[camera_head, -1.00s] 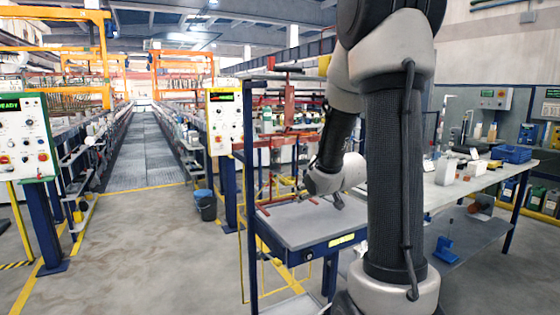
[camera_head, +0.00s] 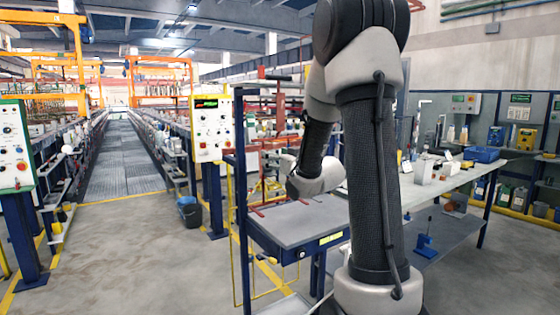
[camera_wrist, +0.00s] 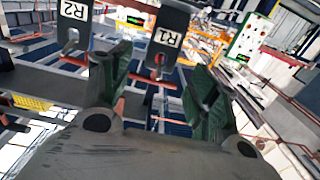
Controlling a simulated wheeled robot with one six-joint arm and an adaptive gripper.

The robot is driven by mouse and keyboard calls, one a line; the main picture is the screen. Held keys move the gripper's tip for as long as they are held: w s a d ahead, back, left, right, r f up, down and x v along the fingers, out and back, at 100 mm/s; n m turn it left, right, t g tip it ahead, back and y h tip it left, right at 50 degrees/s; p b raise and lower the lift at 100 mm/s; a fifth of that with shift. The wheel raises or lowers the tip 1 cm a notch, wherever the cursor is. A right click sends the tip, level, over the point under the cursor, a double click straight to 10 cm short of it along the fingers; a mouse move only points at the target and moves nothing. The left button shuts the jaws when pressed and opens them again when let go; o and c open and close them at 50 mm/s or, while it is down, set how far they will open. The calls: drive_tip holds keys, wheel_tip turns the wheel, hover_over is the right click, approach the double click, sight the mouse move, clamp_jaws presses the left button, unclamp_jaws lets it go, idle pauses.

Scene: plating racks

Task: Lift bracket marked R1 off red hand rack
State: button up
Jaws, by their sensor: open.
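The bracket marked R1 (camera_wrist: 168,35) is a grey metal plate with a white label and a slotted lower end. It hangs at the top middle of the wrist view, and its lower end shows between my two fingers. My gripper (camera_wrist: 160,68) is open, its dark green fingers apart on either side; I cannot tell whether either touches the bracket. A red rod (camera_wrist: 143,78) of the rack passes by the bracket's lower end. A similar bracket marked R2 (camera_wrist: 75,22) hangs to the left, outside the left finger. In the head view my arm hides the brackets.
A grey-topped work table (camera_head: 290,222) with a blue frame stands below my wrist. The aisle floor is clear.

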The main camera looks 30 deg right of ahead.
drive_tip(key=w, duration=0.5)
drive_tip(key=shift+w, duration=0.15)
